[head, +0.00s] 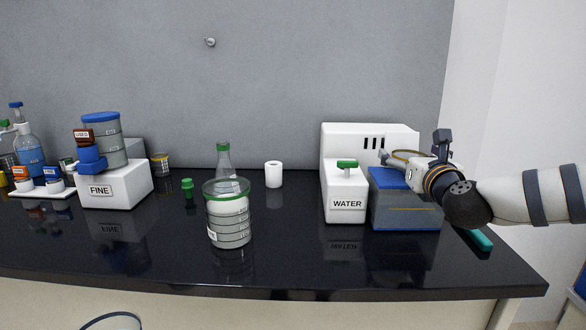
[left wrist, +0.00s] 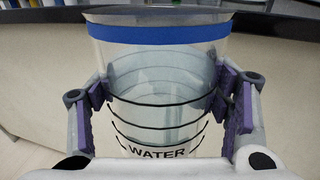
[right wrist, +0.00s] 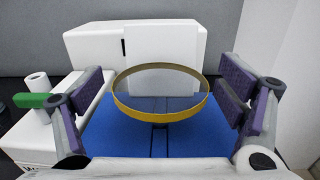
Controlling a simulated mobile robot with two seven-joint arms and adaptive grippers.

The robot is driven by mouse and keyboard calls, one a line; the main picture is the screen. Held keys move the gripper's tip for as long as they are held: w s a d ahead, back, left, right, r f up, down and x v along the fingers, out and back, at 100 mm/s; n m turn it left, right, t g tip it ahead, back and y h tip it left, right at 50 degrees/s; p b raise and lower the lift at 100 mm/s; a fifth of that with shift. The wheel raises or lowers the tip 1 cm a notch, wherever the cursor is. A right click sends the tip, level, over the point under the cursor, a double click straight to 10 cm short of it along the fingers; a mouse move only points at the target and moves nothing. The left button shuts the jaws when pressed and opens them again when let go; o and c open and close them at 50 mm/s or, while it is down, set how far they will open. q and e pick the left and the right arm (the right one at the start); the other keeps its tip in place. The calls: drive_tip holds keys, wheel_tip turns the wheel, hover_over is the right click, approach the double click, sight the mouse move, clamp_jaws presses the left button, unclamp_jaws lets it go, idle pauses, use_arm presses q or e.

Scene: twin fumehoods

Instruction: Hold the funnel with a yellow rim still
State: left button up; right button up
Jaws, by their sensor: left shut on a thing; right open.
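The funnel with a yellow rim (right wrist: 160,115) stands over the blue-lidded box in the right wrist view; its rim also shows in the head view (head: 402,152). My right gripper (right wrist: 162,92) is open, with a purple-padded finger on each side of the funnel and gaps between them and the rim. In the head view my right gripper (head: 424,163) reaches in from the right. My left gripper (left wrist: 162,98) is shut on a clear blue-rimmed vessel labelled WATER (left wrist: 160,35), which holds clear liquid. Only that vessel's rim (head: 110,315) shows low in the head view.
The blue-lidded box (head: 405,215) stands beside a white WATER block (head: 345,190) on the black bench (head: 290,265). A green-rimmed vessel (head: 228,228) stands mid-bench. A white FINE block (head: 118,190) carries containers at left. A teal object (head: 481,239) lies under my right arm.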

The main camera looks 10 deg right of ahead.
drive_tip(key=shift+r, duration=0.1)
drive_tip(key=shift+c, duration=0.3)
drive_tip(key=c, duration=1.3)
drive_tip(key=shift+o, duration=0.2)
drive_tip(key=o, duration=1.2)
